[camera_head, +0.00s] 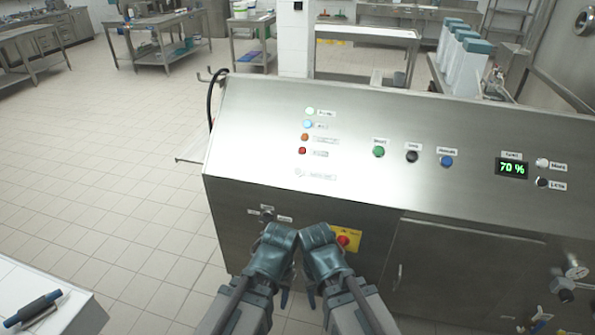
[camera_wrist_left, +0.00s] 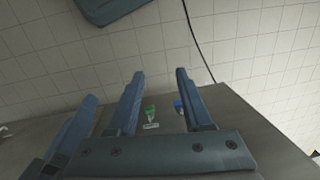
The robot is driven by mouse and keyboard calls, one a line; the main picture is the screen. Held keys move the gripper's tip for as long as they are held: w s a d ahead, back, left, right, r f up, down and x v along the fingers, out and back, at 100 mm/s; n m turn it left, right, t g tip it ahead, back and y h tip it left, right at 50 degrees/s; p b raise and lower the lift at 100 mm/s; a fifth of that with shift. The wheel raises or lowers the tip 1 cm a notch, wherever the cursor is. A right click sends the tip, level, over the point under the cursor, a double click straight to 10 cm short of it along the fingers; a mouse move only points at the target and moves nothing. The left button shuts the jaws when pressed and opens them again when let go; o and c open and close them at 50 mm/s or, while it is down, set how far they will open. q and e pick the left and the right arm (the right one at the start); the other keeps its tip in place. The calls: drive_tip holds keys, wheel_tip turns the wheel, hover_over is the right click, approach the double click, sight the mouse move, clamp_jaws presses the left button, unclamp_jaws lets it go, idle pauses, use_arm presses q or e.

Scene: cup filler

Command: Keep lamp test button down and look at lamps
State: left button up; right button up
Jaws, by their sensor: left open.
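On the sloped steel panel (camera_head: 245,120), a column of lamps shows in the head view: pale green-white (camera_head: 310,111), light blue (camera_head: 308,124), orange (camera_head: 305,137) and red (camera_head: 302,151). The upper two look bright, the orange and red dull. Below them is a small pale button (camera_head: 299,172) with an unreadable label, clear of both grippers. My left gripper (camera_head: 277,238) is low in front of the cabinet, open and empty; its fingers show in the left wrist view (camera_wrist_left: 160,73). My right gripper (camera_head: 317,236) is close beside it; its jaw opening is unclear.
Green (camera_head: 379,151), black (camera_head: 412,156) and blue (camera_head: 446,161) buttons sit right of the lamps. A display (camera_head: 512,168) reads 70 %. A red emergency-stop knob (camera_head: 343,240) on yellow is right beside my right gripper. Tiled floor (camera_head: 120,160) is free at left.

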use_arm(q)
drive_tip(key=shift+c, duration=0.2)
clamp_jaws()
idle(1.6)
